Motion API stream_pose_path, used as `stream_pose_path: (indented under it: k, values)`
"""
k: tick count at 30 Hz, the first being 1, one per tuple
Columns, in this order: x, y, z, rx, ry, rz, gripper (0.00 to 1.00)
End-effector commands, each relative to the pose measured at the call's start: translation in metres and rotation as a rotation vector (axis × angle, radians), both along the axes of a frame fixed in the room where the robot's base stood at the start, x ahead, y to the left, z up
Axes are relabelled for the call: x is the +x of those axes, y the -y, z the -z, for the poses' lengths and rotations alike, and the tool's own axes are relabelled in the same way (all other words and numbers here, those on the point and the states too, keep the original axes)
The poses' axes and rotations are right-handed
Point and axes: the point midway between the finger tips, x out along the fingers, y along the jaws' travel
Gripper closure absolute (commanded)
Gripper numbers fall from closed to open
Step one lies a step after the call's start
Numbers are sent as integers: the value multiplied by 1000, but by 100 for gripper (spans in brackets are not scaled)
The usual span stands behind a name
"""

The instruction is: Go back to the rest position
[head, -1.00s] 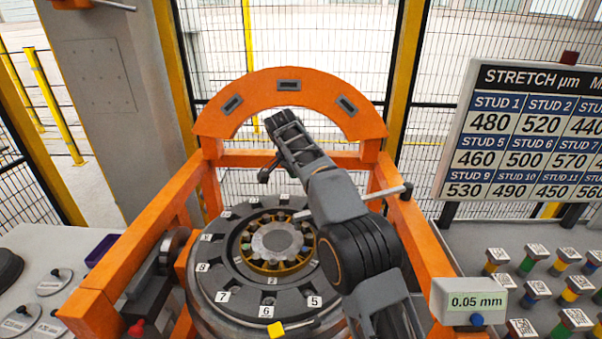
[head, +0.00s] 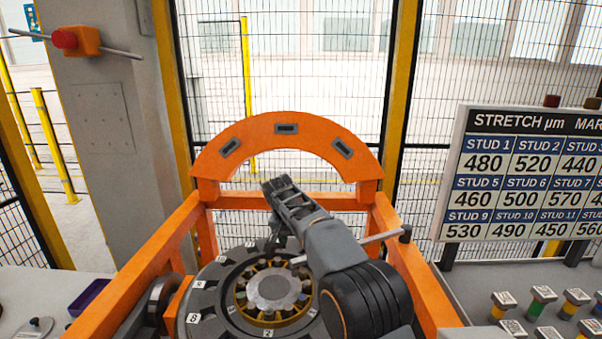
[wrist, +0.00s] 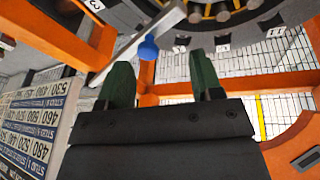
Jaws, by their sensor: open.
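My gripper (wrist: 160,85) shows in the wrist view as two green fingers set well apart, with nothing between them that I can see held. In the head view my arm reaches up over the right side of the round wheelset hub (head: 215,285), and the gripper end (head: 272,240) is partly hidden behind my wrist. The hub has a dark numbered ring around a brass-coloured centre. The orange gantry arch (head: 286,135) stands behind my arm.
Orange rails (head: 140,260) run along both sides of the hub. A stretch board (head: 520,170) stands at the right, above several tagged studs (head: 540,300). A blue-tipped bar (wrist: 148,48) lies close beyond my fingers.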

Motion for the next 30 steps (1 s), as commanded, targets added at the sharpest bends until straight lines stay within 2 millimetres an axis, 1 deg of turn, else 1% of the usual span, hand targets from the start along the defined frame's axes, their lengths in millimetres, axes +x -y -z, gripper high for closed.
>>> stream_pose_path:
  k: [3, 5, 8, 11, 12, 14, 15, 21, 24, 27, 30]
  values:
    - [-26, 18, 6, 10, -47, -133, 40]
    - [-41, 30, 7, 18, -62, -192, 40]
    - [-71, 50, 8, 35, -78, -276, 40]
    - [-104, 72, 9, 53, -83, -341, 40]
    - [-119, 81, 10, 60, -81, -363, 40]
    - [-142, 94, 12, 72, -76, -389, 40]
    - [-157, 104, 13, 78, -70, -403, 40]
    - [-234, 141, 26, 106, -25, -421, 40]
    - [-266, 154, 32, 119, 3, -396, 40]
    - [-291, 165, 37, 126, 32, -357, 40]
    - [-306, 173, 36, 127, 65, -328, 40]
